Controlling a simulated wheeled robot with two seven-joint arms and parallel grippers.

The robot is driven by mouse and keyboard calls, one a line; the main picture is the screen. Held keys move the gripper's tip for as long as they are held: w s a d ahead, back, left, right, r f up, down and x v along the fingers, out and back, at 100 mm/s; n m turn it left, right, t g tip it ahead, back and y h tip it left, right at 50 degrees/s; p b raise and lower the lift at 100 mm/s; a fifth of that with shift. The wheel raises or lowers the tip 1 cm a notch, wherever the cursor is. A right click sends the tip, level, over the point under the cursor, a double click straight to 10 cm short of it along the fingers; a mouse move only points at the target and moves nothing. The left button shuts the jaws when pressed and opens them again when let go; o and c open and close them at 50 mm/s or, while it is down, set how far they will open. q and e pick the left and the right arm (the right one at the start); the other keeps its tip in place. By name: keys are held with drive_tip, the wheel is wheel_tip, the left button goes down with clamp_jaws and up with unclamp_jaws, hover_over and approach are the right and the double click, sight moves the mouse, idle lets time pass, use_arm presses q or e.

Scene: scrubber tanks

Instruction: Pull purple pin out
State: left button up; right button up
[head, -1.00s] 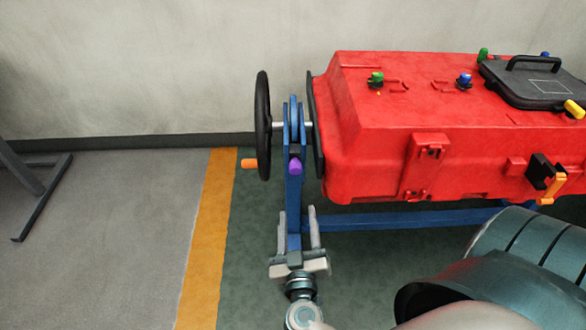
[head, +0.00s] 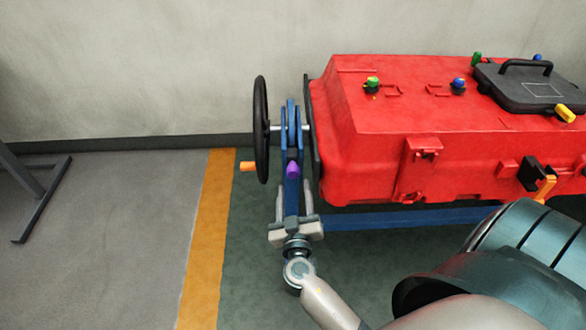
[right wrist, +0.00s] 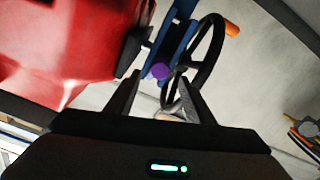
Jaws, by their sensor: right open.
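The purple pin (head: 293,169) sticks out of the front of the blue stand (head: 291,200) below the wheel's axle. It also shows in the right wrist view (right wrist: 159,70), between and beyond the fingertips. My right gripper (head: 294,190) is just below the pin in the head view, its two fingers apart and pointing toward it. In the right wrist view the open fingers (right wrist: 162,88) have nothing between them, and the pin appears apart from both. My left gripper is not in view.
A black handwheel (head: 261,130) with an orange handle (head: 248,166) stands left of the pin. A red tank (head: 370,150) with colored knobs and a black lid (head: 530,88) is close on the right.

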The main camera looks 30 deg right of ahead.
sight(293, 175)
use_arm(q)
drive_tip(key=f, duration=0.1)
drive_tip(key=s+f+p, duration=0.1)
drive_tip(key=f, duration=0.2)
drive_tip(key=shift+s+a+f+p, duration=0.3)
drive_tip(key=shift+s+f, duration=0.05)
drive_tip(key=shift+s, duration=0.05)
use_arm(e)
drive_tip(key=x, duration=0.7)
drive_tip(key=shift+w+d, duration=0.2)
drive_tip(key=shift+w, duration=0.1)
